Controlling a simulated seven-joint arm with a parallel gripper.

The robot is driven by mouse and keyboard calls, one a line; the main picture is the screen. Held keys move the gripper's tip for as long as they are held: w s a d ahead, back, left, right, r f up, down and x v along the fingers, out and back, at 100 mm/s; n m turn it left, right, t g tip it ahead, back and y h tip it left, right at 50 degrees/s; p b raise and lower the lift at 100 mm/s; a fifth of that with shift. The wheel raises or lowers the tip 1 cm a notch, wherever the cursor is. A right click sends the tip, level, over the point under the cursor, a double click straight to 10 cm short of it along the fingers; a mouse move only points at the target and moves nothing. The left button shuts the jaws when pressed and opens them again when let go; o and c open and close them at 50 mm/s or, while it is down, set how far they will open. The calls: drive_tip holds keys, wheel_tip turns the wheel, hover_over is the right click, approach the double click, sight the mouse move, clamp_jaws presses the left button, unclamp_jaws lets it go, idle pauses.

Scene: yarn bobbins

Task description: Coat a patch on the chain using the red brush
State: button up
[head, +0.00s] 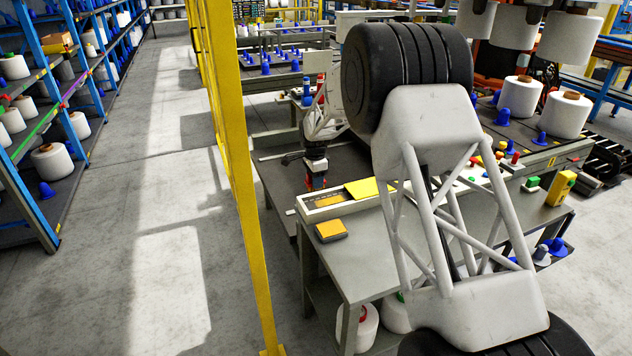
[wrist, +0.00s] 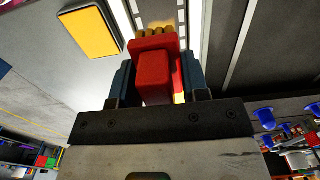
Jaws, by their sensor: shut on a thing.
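My gripper (head: 316,176) is over the near work table, pointing down. In the wrist view its two dark fingers (wrist: 155,68) are closed on the sides of the red brush (wrist: 154,80). The brush has a red block-like handle, and yellowish bristles (wrist: 155,30) show at its far end. A bit of red (head: 317,184) shows between the fingers in the head view. The bristles appear over or near a pale strip-like tray (head: 318,213); I cannot tell whether they touch anything. I cannot make out the chain for certain in either view.
An orange-yellow pad (head: 331,230) lies on the grey table (head: 345,262), left of the brush in the wrist view (wrist: 88,33). A yellow sheet (head: 362,188) lies behind it. My arm hides much of the table. A yellow post (head: 238,170) stands left.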

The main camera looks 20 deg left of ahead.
sight(315, 205)
drive_tip(key=shift+f, duration=0.1)
drive_tip(key=shift+f, duration=3.45)
drive_tip(key=shift+w+d+f, duration=0.45)
drive_tip(key=shift+w+d, duration=0.2)
drive_tip(key=shift+c, duration=0.4)
drive_tip(key=shift+w+d, duration=0.65)
drive_tip(key=shift+w, duration=0.05)
drive_tip(key=shift+w+d, duration=0.15)
drive_tip(key=shift+s+a, duration=1.5)
drive_tip(key=shift+r, duration=4)
